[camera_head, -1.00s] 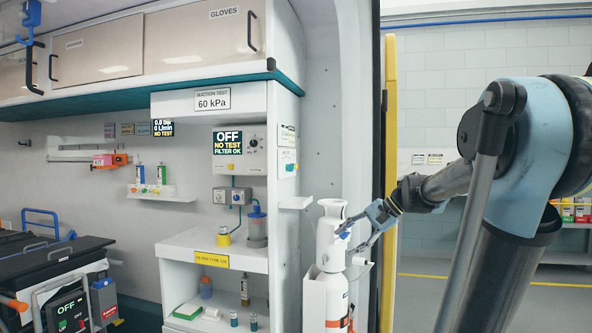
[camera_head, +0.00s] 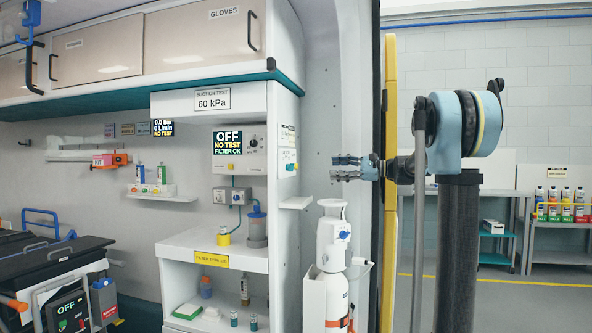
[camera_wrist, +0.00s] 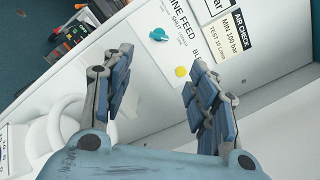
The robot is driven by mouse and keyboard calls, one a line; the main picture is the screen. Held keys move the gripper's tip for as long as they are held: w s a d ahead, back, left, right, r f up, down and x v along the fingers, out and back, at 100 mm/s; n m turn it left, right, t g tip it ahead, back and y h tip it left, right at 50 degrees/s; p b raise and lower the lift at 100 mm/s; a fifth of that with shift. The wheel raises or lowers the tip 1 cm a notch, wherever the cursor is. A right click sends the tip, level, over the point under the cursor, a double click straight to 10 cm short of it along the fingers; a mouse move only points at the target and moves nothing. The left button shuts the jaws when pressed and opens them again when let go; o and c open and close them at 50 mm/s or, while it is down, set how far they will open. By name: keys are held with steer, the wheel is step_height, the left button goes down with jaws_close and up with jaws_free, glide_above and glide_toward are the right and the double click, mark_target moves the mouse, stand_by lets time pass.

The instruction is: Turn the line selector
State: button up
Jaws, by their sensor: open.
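The line feed panel shows in the wrist view, with a teal selector knob (camera_wrist: 158,34) beside the printed words "LINE FEED" and "SHUT". A yellow round button (camera_wrist: 182,72) sits below it on the same white panel. In the head view the small teal knob (camera_head: 289,167) is on the side face of the cabinet. My gripper (camera_head: 335,168) is open and empty, to the right of that face and apart from it, at about knob height. In the wrist view my gripper (camera_wrist: 161,57) has its two fingers spread, with the knob beyond the tips. The knob's exact setting is too small to read.
A white cylinder (camera_head: 325,298) with a valve head stands below my gripper. A small white shelf (camera_head: 296,203) juts out under the panel. A yellow post (camera_head: 391,190) stands close to my arm. An "AIR CHECK" label (camera_wrist: 240,35) is beside the knob.

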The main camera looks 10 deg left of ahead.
mark_target(290, 167)
steer(key=w+a, duration=0.2)
steer(key=a, duration=1.5)
steer(key=shift+d, duration=0.1)
steer(key=shift+c, duration=0.5)
steer(key=c, duration=1)
